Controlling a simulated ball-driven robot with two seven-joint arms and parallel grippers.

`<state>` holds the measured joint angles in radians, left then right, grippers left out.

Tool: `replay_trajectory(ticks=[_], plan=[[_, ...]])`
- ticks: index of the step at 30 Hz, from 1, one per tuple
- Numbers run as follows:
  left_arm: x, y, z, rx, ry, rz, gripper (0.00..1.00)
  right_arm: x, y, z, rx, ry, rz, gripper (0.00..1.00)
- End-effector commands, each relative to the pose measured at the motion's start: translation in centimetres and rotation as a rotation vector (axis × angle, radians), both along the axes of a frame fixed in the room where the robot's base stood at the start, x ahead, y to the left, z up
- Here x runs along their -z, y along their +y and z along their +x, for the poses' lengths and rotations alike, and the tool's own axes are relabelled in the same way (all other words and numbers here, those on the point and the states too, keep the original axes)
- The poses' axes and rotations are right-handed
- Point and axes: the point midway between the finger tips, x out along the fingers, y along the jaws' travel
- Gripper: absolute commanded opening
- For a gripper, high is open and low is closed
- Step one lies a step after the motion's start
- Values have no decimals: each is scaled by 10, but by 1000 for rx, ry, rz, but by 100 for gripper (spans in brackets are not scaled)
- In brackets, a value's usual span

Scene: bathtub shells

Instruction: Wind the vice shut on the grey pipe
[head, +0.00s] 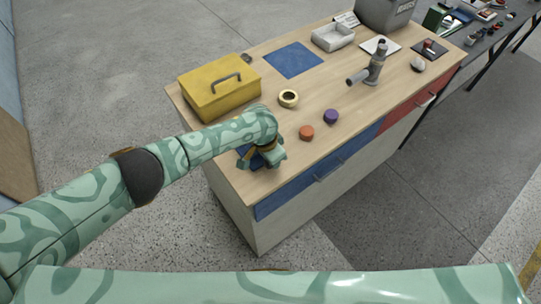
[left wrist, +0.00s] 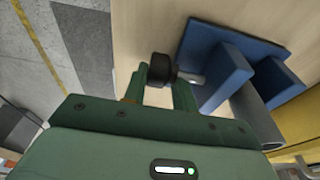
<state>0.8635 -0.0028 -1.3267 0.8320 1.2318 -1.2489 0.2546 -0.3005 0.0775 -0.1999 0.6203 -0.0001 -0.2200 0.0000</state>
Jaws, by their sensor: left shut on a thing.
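The blue vice (left wrist: 203,50) stands on the wooden bench top. In the left wrist view its two upright jaws show, with the grey pipe (left wrist: 252,108) between them. I cannot tell whether both jaws touch the pipe. A black knob (left wrist: 161,68) sits on the end of the vice's metal screw (left wrist: 190,79). My left gripper (left wrist: 160,86) is shut on this knob, one finger on each side. In the head view the gripper (head: 262,156) and arm cover most of the vice (head: 256,162). My right gripper is not in view.
A yellow toolbox (head: 218,88) stands behind the vice. A tape roll (head: 288,99), an orange disc (head: 306,132) and a purple disc (head: 330,116) lie to the right. A blue mat (head: 292,60), a white tray (head: 333,37) and a grey tap-like fitting (head: 374,65) are farther back.

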Motion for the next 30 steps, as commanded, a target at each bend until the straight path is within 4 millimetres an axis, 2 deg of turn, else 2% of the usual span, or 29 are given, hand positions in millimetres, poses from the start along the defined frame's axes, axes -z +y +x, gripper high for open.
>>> replay_trajectory(ticks=[1, 16, 17, 18, 30], plan=[[4, -6, -7, 5, 20, 0, 5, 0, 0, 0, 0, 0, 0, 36], [4, -6, -7, 5, 32, 16, 5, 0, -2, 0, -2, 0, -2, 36], [4, -6, -7, 5, 31, 16, 33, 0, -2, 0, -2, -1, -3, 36], [4, -6, -7, 5, 31, 16, 41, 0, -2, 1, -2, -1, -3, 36], [2, -3, -3, 2, 25, 19, 41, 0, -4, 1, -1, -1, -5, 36]])
